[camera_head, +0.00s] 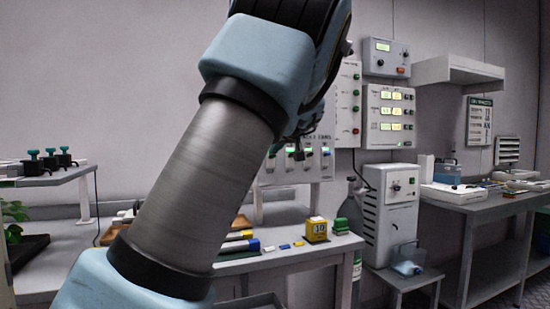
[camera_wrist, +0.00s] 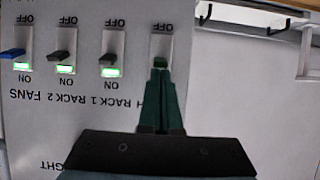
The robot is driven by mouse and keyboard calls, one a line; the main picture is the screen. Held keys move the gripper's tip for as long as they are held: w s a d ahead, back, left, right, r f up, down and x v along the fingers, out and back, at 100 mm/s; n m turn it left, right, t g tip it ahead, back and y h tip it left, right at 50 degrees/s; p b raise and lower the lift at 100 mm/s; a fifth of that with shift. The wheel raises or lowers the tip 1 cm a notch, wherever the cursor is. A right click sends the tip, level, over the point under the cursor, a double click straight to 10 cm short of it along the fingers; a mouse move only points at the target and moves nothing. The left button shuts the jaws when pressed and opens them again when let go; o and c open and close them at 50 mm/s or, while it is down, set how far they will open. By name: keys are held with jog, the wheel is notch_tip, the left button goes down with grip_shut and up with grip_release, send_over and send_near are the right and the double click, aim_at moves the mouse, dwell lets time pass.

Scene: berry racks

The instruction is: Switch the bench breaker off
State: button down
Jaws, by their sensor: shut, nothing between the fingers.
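The breaker panel (camera_wrist: 215,105) fills the left of the wrist view, upside down. It also shows in the head view (camera_head: 318,167), partly behind my arm. The bench breaker (camera_wrist: 162,42) is the rightmost switch in the wrist view; its label is mostly covered, with an "H" showing. My gripper (camera_wrist: 160,64) is shut and empty, its green fingertips over that switch. Its lever, ON label and any light are hidden by the fingers, and contact cannot be told. The rack 1 (camera_wrist: 109,59), rack 2 (camera_wrist: 61,57) and fans (camera_wrist: 12,54) levers show lit green lights at ON.
My arm crosses the middle of the head view. Below the panel is a bench (camera_head: 290,258) with a yellow box (camera_head: 317,231) and small blocks. A control box (camera_head: 390,117) hangs right of the panel, above a white cabinet (camera_head: 391,210).

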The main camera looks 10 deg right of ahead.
jog(key=shift+s+d+f+t+b, duration=0.15)
jog(key=shift+f+t+b, duration=0.3)
jog(key=shift+b, duration=2.5)
jog(key=shift+s+a+f+t+b, duration=0.1)
jog(key=shift+f+t+b, duration=0.35)
jog(key=shift+b, duration=2.55)
jog(key=shift+s+d+f+t+b, duration=0.15)
jog(key=shift+t+b, duration=0.55)
jog(key=shift+b, duration=2.25)
jog(key=b, duration=0.4)
jog(key=t+b, duration=0.1)
jog(key=b, duration=0.2)
jog(key=shift+s+a+f+t+y+b, duration=0.1)
jog(key=shift+f+t+y+b, duration=0.2)
jog(key=shift+f+b, duration=0.1)
jog(key=shift+r, duration=0.3)
jog(key=shift+s+f, duration=0.1)
